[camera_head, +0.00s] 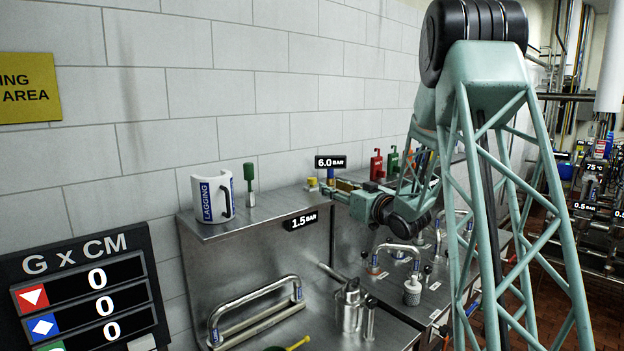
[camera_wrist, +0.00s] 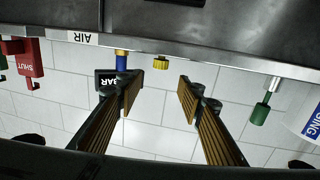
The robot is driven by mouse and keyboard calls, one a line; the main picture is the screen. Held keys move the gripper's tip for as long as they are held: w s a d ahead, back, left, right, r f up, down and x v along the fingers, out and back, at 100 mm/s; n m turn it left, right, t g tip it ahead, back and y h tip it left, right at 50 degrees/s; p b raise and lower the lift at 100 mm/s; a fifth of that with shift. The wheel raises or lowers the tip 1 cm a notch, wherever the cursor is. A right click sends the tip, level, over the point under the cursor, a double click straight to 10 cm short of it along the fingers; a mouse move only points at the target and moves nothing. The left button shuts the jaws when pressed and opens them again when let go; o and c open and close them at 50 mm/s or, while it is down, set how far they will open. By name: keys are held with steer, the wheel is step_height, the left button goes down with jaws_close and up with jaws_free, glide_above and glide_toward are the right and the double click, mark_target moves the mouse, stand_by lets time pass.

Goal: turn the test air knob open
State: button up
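My gripper (camera_wrist: 160,85) is open and empty in the wrist view, its two wooden-faced fingers spread apart. A small yellow knob (camera_wrist: 161,62) shows beyond the gap between the fingertips, under the metal ledge's edge in this upside-down view. A blue fitting with a yellow top (camera_wrist: 122,60) is just left of it, near the left finger. In the head view the yellow knob (camera_head: 312,184) and blue fitting (camera_head: 331,176) stand on the shelf, with my gripper (camera_head: 338,192) close by on the right. No label clearly reading "test air" is visible.
Pipes and a hose fitting (camera_head: 412,290) sit below.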

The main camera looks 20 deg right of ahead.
mark_target(315, 179)
steer(key=shift+w, duration=0.1)
stand_by(0.4)
steer(key=shift+w+a, duration=0.25)
steer(key=shift+w, duration=0.9)
steer(key=w, duration=0.3)
steer(key=w+p, duration=0.1)
steer(key=w, duration=0.3)
steer(key=w+a, duration=0.1)
steer(key=w, duration=0.3)
steer(key=shift+w+a+p, duration=0.1)
steer(key=shift+p, duration=0.3)
steer(key=shift+c, duration=0.6)
steer(key=c, duration=0.8)
